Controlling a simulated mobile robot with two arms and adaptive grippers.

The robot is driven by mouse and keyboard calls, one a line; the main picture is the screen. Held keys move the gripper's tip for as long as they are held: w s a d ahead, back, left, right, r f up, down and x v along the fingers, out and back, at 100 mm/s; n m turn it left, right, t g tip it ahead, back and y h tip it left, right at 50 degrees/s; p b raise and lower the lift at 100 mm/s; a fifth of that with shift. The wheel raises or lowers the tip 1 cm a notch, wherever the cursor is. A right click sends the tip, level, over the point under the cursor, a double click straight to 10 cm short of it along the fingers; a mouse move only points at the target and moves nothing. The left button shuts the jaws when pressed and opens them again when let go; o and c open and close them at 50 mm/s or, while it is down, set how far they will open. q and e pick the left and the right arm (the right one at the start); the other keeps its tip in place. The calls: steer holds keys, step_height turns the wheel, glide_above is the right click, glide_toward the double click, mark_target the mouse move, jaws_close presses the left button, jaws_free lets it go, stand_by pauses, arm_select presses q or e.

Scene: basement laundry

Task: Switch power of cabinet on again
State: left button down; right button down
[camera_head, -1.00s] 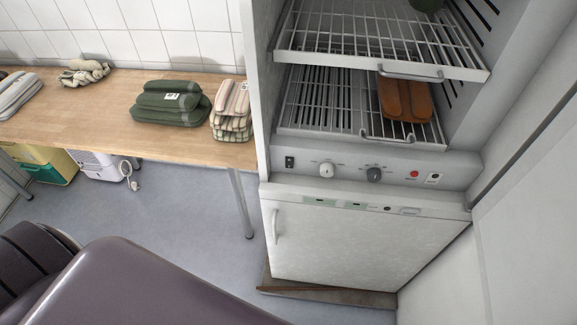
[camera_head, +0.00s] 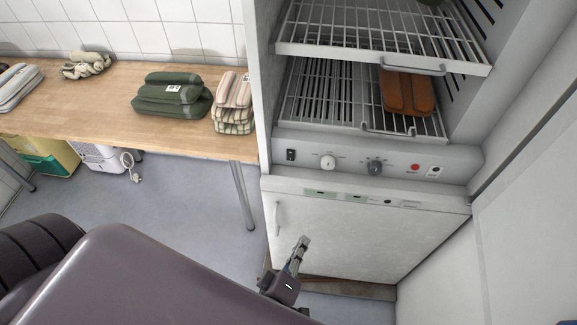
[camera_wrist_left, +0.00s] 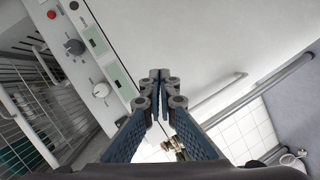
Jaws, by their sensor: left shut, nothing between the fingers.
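The cabinet (camera_head: 262,90) stands open at the right, its grey control panel (camera_head: 350,172) below the wire racks. The panel carries a black rocker switch (camera_head: 290,155) at its left end, a white knob (camera_head: 327,162), a dark knob (camera_head: 375,167), a red button (camera_head: 414,168) and a small plate with a black button (camera_head: 434,172). My left gripper (camera_head: 302,243) is shut and empty, in front of the white lower door, below the panel. In the left wrist view, its fingertips (camera_wrist_left: 160,76) meet, with the white knob (camera_wrist_left: 100,90) to their left. The rocker's on or off position is too small to tell. My right gripper is not in view.
Brown folded cloth (camera_head: 407,92) lies on the lower rack (camera_head: 330,100). The lower white door (camera_head: 350,235) has a vertical handle (camera_head: 277,218) at its left. A wooden table (camera_head: 60,110) with folded towels stands left.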

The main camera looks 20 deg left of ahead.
mark_target(290, 160)
arm_select(q)
steer(key=a+r+n+y, duration=0.2)
steer(key=a+r+n, duration=0.1)
steer(key=r, duration=0.3)
steer(key=a+r+n+t+y, duration=0.1)
steer(key=a+r+n+y, duration=0.1)
steer(key=r+n, duration=0.3)
step_height(290, 160, up, 2)
steer(key=shift+w+a+r+y, duration=0.2)
steer(key=shift+a+y, duration=0.1)
steer(key=shift+a, duration=0.3)
steer(key=shift+w, duration=0.1)
steer(key=p+x, duration=0.3)
steer(key=x, duration=0.9)
steer(key=shift+w, duration=0.35)
steer(key=shift+w+a+f, duration=0.15)
steer(key=shift+w+a, duration=0.1)
steer(key=shift+w, duration=0.3)
